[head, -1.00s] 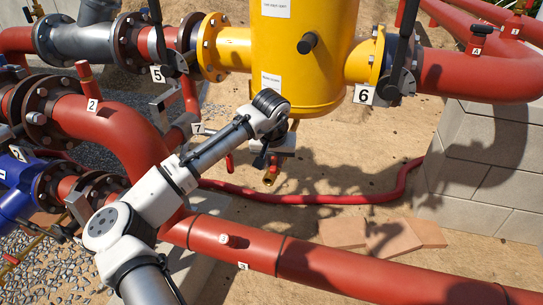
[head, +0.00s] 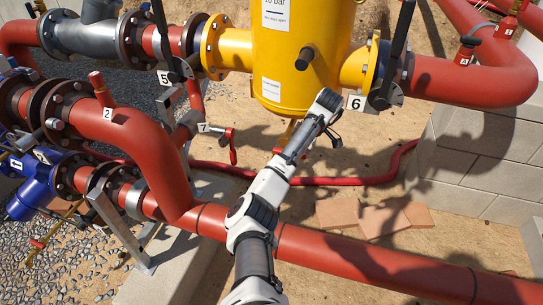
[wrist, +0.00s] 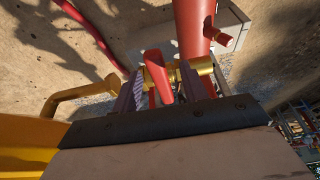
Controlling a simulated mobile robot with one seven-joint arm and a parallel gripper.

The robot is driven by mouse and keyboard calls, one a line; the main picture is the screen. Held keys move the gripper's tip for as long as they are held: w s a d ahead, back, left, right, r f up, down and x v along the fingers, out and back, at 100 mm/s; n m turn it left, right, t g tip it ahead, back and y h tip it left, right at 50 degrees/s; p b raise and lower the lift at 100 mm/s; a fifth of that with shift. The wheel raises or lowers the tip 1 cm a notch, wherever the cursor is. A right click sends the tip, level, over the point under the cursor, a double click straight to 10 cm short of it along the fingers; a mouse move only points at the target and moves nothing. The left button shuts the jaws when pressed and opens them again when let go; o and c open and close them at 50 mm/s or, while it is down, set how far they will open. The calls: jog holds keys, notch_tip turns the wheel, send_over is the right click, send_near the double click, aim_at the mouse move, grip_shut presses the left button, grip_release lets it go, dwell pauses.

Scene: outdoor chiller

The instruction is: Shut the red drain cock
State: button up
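The red drain cock's lever (wrist: 158,74) stands between my gripper's fingers in the wrist view. Its brass body (wrist: 205,65) shows behind and beside the fingers. My gripper (wrist: 161,71) is open around the lever, with a narrow gap seeming to show on each side; contact is hard to judge. In the head view my wrist hides most of the gripper and the cock, just below the yellow vessel (head: 298,45). A brass pipe (wrist: 75,98) bends down at the left of the wrist view.
A large red pipe (head: 340,265) runs across the front beneath my arm. Another red-handled valve (head: 232,148) sits by tag 7. A block wall (head: 480,160) stands at right. A red hose (head: 350,181) and flat tiles (head: 350,215) lie on the sandy ground.

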jog(key=o, duration=0.5)
jog(key=p+v, duration=0.4)
jog(key=shift+w+r, duration=0.1)
jog(key=shift+r, duration=0.3)
jog(key=shift+v, duration=1.15)
jog(key=shift+d, duration=0.15)
jog(key=v, duration=1.3)
jog(key=shift+r+b, duration=0.3)
